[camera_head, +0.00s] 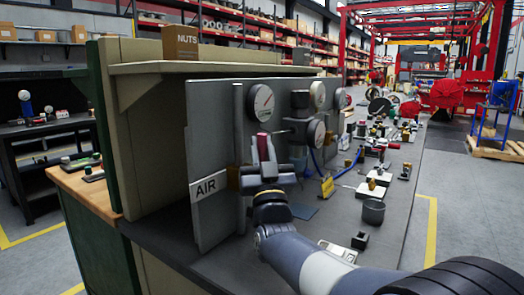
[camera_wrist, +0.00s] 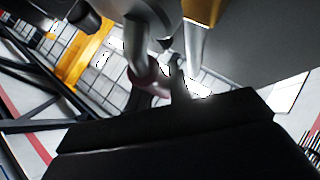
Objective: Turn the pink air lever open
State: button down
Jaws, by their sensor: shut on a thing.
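The pink air lever (camera_head: 262,148) is at the front of the grey panel (camera_head: 215,125), right of the white AIR label (camera_head: 206,186). My gripper (camera_head: 264,158) reaches up to it from below and is shut on it. In the wrist view, a pinkish piece of the lever (camera_wrist: 149,80) shows just beyond the dark gripper body, beside grey metal parts. Much of the lever and its pivot is hidden by my gripper. A brass fitting (camera_head: 233,178) sits left of my gripper. The lever's exact angle cannot be told.
A round gauge (camera_head: 262,97) is just above my gripper, with more gauges (camera_head: 316,134) to the right. A yellow tag (camera_head: 326,187), a grey cup (camera_head: 373,211) and several small fittings lie on the bench. A NUTS box (camera_head: 181,42) stands on the shelf.

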jog(key=c, duration=1.3)
grip_release()
jog(key=b+v, duration=0.1)
jog(key=v, duration=1)
jog(key=shift+w+r, duration=0.1)
jog(key=shift+r, duration=0.1)
jog(key=p+x, duration=0.1)
jog(key=x, duration=0.9)
jog(key=shift+w+r, duration=0.2)
jog(key=shift+w, duration=0.05)
